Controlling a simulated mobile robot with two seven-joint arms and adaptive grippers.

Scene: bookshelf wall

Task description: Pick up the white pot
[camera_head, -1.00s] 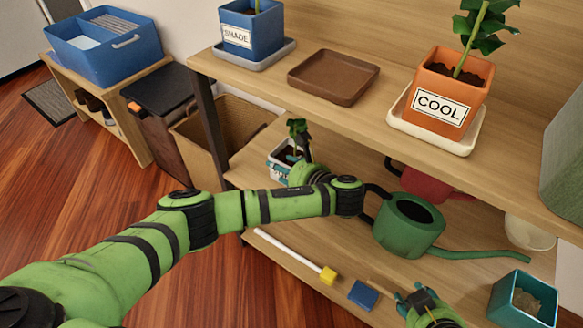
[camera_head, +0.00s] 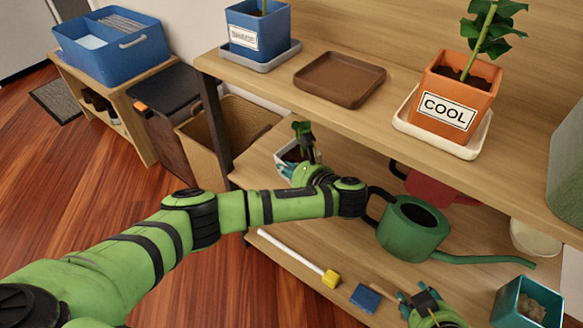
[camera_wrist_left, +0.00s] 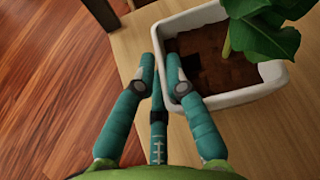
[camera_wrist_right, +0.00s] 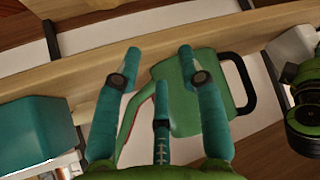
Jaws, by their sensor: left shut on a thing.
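The white pot (camera_head: 283,165) stands at the left end of the lower shelf in the head view, with dark soil and a green leafy plant. In the left wrist view the white pot (camera_wrist_left: 248,97) fills the upper right. My left gripper (camera_wrist_left: 166,62) is shut on its near-left wall, one finger outside and one inside over the soil. In the head view my left gripper (camera_head: 291,168) is partly hidden by its own arm. My right gripper (camera_wrist_right: 160,52) is open and empty. It also shows at the lower right of the head view (camera_head: 418,296).
A green watering can (camera_head: 412,235) and a red one (camera_head: 430,185) stand right of my left arm. A blue sponge (camera_head: 365,298), a white-handled tool (camera_head: 295,255) and a teal pot (camera_head: 527,302) lie near the front. The upper shelf (camera_head: 330,125) overhangs the lower one.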

